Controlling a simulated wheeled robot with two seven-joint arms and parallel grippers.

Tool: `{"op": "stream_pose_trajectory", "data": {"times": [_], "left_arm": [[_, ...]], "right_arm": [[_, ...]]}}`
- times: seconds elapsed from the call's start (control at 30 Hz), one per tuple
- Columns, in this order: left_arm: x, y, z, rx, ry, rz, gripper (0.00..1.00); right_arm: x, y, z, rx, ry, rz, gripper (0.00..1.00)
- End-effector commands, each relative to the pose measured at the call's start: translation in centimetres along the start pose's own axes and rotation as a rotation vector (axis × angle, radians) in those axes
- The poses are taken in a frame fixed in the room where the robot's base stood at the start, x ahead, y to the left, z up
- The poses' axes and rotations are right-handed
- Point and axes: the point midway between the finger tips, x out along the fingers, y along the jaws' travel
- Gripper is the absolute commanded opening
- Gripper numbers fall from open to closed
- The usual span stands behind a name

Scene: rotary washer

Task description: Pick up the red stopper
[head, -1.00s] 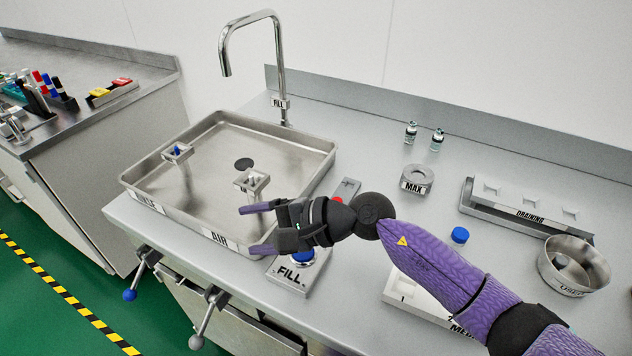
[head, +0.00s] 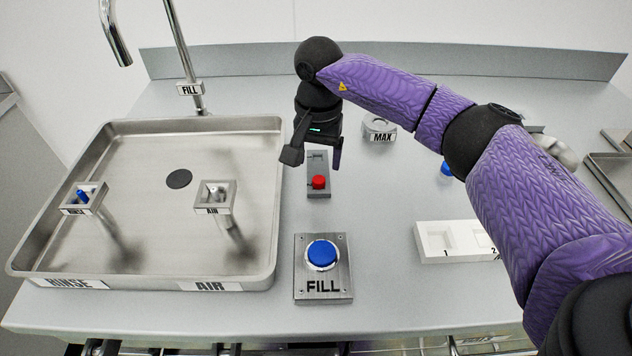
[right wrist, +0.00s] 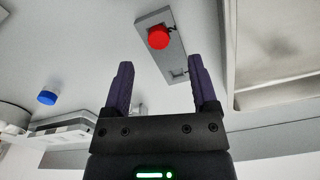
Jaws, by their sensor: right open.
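The red stopper (head: 319,182) sits at the near end of a small grey metal plate (head: 318,163) on the counter, right of the sink. It also shows in the right wrist view (right wrist: 158,38), beyond the fingertips and between their lines. My right gripper (head: 314,160) points down just behind and above the stopper. Its purple fingers (right wrist: 158,85) are apart with nothing between them, and it does not touch the stopper. The plate's far part is partly hidden by the gripper in the head view. My left gripper is not in view.
The steel sink tray (head: 150,125) with RINSE and AIR posts is at left, with a faucet (head: 185,70) behind it. A blue FILL button (head: 322,254) stands nearer. A MAX ring (head: 380,128) and white numbered holder (head: 445,240) are to the right.

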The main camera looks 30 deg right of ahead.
Motion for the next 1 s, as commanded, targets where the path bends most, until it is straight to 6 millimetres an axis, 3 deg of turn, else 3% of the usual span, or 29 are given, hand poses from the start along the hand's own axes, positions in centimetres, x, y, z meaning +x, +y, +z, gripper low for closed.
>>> {"op": "stream_pose_trajectory", "data": {"times": [0.23, 0.47, 0.8, 1.0], "left_arm": [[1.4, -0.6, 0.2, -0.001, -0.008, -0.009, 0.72], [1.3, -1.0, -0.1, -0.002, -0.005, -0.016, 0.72], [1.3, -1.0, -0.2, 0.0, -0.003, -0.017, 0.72], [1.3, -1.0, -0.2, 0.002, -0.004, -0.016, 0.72]], "right_arm": [[4.6, 0.2, 0.3, 0.0, -0.004, 0.002, 0.75], [4.8, 0.2, 0.3, -0.001, -0.001, -0.001, 0.73], [4.8, 0.1, 0.3, -0.001, -0.002, -0.001, 0.01], [4.8, 0.1, 0.3, -0.001, -0.002, -0.001, 0.0]]}}
